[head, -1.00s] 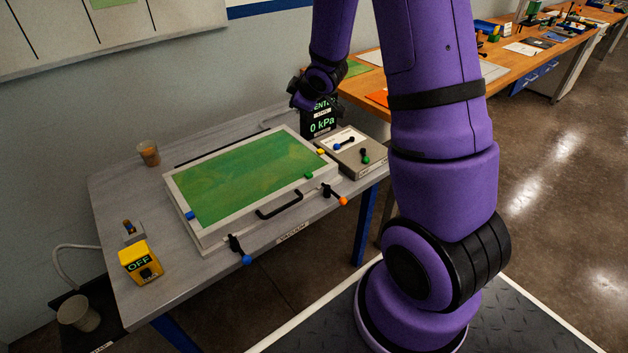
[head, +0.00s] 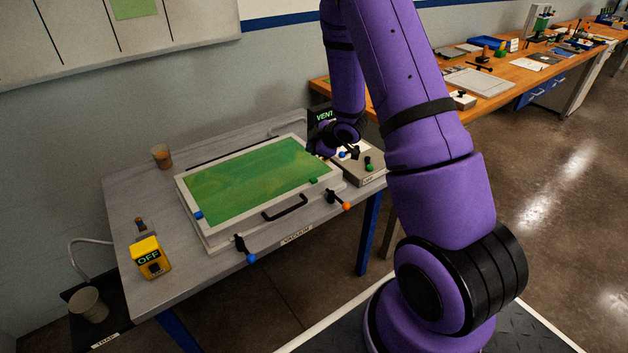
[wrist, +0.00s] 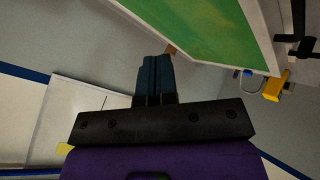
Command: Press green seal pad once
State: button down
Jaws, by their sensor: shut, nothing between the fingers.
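The green seal pad (head: 313,181) is a small green block on the front right part of the white frame's rim (head: 240,218), around a green panel (head: 250,180). A blue pad (head: 198,215) sits at the frame's front left corner. My gripper (head: 313,152) is low by the frame's back right corner, behind and apart from the green pad. In the wrist view its dark fingers (wrist: 154,75) are together and empty. The yellow pad is hidden behind my gripper. The green pad is not clearly seen in the wrist view.
A grey box with blue and green knobbed levers (head: 368,168) stands right of the frame, with a VENT display (head: 322,115) behind, partly covered by my arm. A black handle (head: 285,208) and clamps (head: 243,247) line the front. A yellow OFF box (head: 150,258) and cup (head: 161,156) stand left.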

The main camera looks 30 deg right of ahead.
aim_at(313, 180)
jog(key=shift+f, duration=0.15)
jog(key=shift+f, duration=4.25)
jog(key=shift+f, duration=0.4)
jog(key=shift+f, duration=0.5)
jog(key=shift+r, duration=0.9)
jog(key=shift+r, duration=2.55)
